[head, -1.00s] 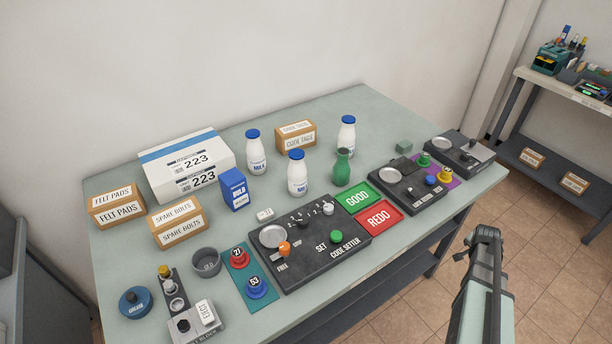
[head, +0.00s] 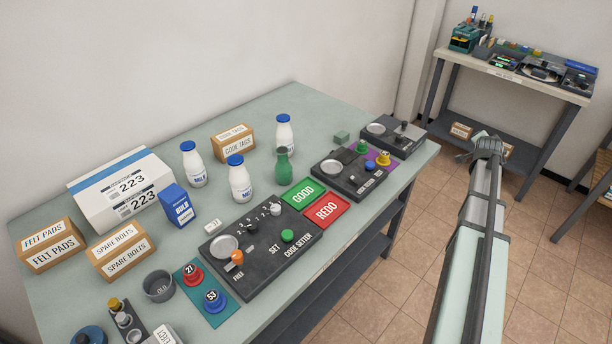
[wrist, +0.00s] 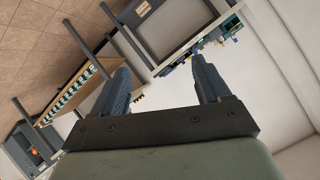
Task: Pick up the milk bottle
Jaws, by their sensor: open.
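Three white milk bottles with blue caps stand upright on the green table: a left one (head: 194,166), a front middle one (head: 239,180) and a back right one (head: 284,134). A green bottle (head: 283,167) stands just in front of the back right one. My gripper (wrist: 165,82) is open and empty in the wrist view, its two fingers apart, with no bottle in that view. In the head view my arm reaches up at the right, off the table, and the gripper (head: 478,142) is far to the right of the bottles.
A code setter panel (head: 262,250) and the green GOOD and red REDO plates (head: 326,210) lie in front of the bottles. A second bench (head: 520,83) stands at the back right.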

